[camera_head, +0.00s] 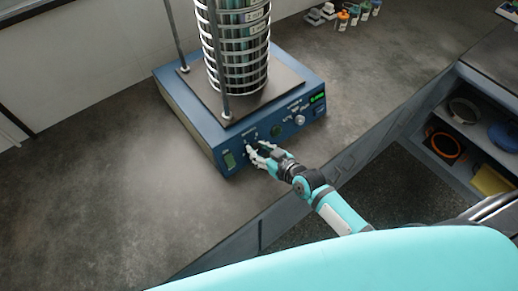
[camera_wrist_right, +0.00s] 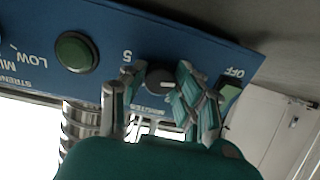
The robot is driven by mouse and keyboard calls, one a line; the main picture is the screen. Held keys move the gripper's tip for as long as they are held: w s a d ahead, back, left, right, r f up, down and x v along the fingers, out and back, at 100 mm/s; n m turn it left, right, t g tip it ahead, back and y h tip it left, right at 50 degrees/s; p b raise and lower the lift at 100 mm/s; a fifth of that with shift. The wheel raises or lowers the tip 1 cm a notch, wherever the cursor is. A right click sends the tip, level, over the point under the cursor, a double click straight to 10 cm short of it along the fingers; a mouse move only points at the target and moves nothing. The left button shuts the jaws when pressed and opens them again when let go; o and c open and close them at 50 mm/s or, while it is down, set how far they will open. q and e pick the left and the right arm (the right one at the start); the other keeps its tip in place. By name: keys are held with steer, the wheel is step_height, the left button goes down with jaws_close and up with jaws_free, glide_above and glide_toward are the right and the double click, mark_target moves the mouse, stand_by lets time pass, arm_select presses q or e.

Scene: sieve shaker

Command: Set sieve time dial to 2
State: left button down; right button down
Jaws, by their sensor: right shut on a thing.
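The blue sieve shaker (camera_head: 205,135) stands on the bench with a stack of ringed sieves (camera_head: 240,60) on top. My right gripper (camera_head: 255,153) reaches its front panel near the left end. In the wrist view, the time dial (camera_wrist_right: 158,76) is a small dark round knob with a pale mark, beside the printed "MINUTES" and "5". The right gripper (camera_wrist_right: 155,98) is shut on the time dial, one finger on each side. The fingers hide part of the scale, so I cannot read the exact setting. My left gripper is not in view.
The panel also has a green switch (camera_head: 229,160) near "OFF", a round green button (camera_wrist_right: 75,51), a light knob (camera_head: 300,119) and a green display (camera_head: 317,98). Small bottles (camera_head: 343,18) stand at the back. The bench left of the shaker is clear.

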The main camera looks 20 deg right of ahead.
steer(key=m, duration=1.2)
steer(key=shift+y, duration=0.3)
steer(key=shift+m, duration=0.4)
steer(key=c, duration=1)
jaws_free()
steer(key=v, duration=1.2)
steer(key=shift+s+a+f, duration=0.1)
steer(key=shift+s, duration=0.05)
